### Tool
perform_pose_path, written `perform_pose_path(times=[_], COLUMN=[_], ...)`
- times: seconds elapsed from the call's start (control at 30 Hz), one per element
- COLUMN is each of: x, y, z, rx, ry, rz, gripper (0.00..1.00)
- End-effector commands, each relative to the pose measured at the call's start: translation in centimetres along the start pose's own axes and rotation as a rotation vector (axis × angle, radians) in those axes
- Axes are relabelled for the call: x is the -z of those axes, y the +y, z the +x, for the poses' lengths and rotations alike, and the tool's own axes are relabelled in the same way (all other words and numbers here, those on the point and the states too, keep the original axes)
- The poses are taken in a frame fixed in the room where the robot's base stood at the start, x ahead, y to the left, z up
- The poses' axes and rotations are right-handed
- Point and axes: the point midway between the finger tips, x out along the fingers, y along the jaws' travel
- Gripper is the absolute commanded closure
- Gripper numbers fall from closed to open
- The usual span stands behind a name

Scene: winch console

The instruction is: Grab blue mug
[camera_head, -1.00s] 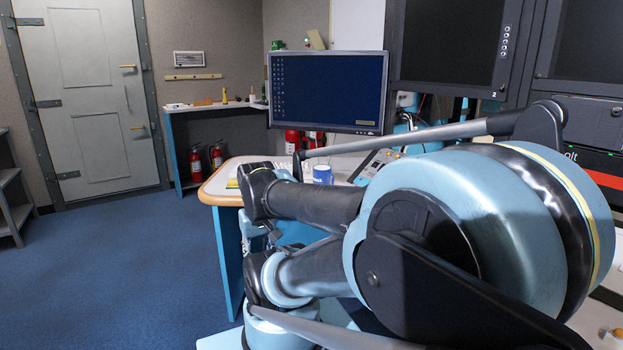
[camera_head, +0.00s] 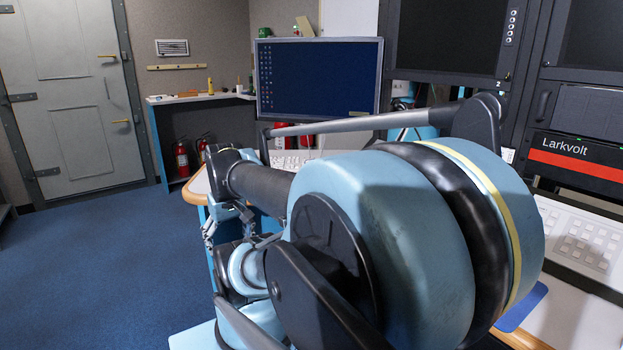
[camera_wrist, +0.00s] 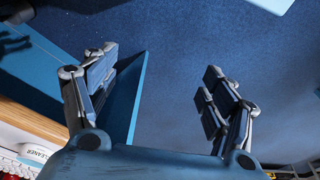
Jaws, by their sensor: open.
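The blue mug does not show in either view now; in the head view my arm covers much of the desk (camera_head: 200,186). My gripper (camera_wrist: 165,75) is open in the wrist view, with its two fingers wide apart and nothing between them. It points down at blue carpet (camera_wrist: 180,40), beside a blue panel (camera_wrist: 50,50) on the left. In the head view, part of my gripper (camera_head: 210,228) hangs just off the desk's left end.
A white keyboard (camera_head: 290,158) lies on the desk below the monitor (camera_head: 318,78). A console with white keys (camera_head: 580,243) is at the right. Fire extinguishers (camera_head: 182,158) stand under the back shelf. Carpet at left (camera_head: 90,270) is clear.

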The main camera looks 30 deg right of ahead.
Motion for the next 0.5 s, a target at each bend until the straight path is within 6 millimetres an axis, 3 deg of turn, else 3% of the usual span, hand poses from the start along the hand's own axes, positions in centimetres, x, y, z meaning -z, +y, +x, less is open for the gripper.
perform_pose_path(times=[0.27, 0.5], x=[6.5, 12.2], y=[4.5, 10.2], z=[-5.3, -9.1], rx=[0.037, 0.082], ry=[-0.015, -0.004], rz=[-0.054, -0.137], gripper=[0.18, 0.18])
